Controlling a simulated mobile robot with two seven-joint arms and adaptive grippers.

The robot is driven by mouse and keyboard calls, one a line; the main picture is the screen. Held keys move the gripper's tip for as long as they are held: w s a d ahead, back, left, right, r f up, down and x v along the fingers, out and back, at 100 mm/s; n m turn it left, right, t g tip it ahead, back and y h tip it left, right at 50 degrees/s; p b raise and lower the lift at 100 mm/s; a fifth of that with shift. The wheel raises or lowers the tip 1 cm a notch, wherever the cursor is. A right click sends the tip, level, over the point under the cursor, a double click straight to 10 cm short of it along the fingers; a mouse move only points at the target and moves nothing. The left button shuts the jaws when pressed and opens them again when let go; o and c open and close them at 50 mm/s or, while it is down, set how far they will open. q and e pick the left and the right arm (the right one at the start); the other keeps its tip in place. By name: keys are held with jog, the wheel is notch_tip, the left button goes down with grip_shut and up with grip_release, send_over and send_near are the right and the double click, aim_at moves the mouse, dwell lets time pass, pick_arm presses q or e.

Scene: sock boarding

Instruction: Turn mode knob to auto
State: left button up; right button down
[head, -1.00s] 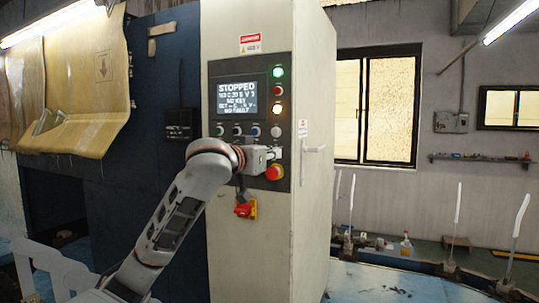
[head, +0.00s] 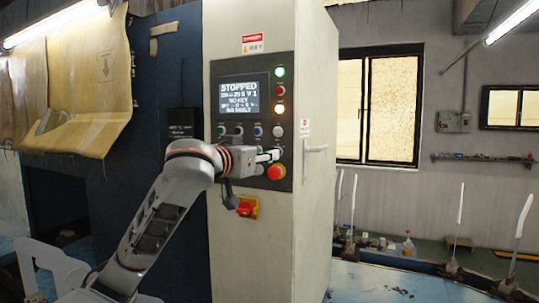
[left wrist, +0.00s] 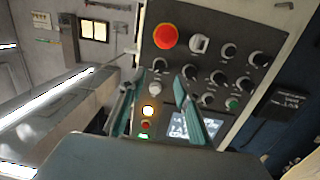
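The control panel (head: 290,62) is on the front of a pale cabinet, its screen (head: 243,97) headed STOPPED. My left gripper (head: 270,156) is at the panel's lower right, just above the red emergency-stop button (head: 275,172). In the left wrist view the panel appears inverted, and the gripper's two teal fingers (left wrist: 158,79) are apart. A knob (left wrist: 160,65) shows between and just beyond their tips; contact cannot be told. Several black knobs (left wrist: 219,77) and a pale switch (left wrist: 200,44) lie to the right. I cannot tell which one is the mode knob. My right gripper is not in view.
A red and yellow switch (head: 248,207) sticks out below my left wrist. A door handle (head: 315,149) is on the cabinet's right side. A dark blue wall (head: 150,180) stands left of the cabinet.

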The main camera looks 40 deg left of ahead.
pick_arm(q)
jog(key=v, duration=0.6)
jog(key=shift+s, duration=0.25)
jog(key=shift+d, duration=0.1)
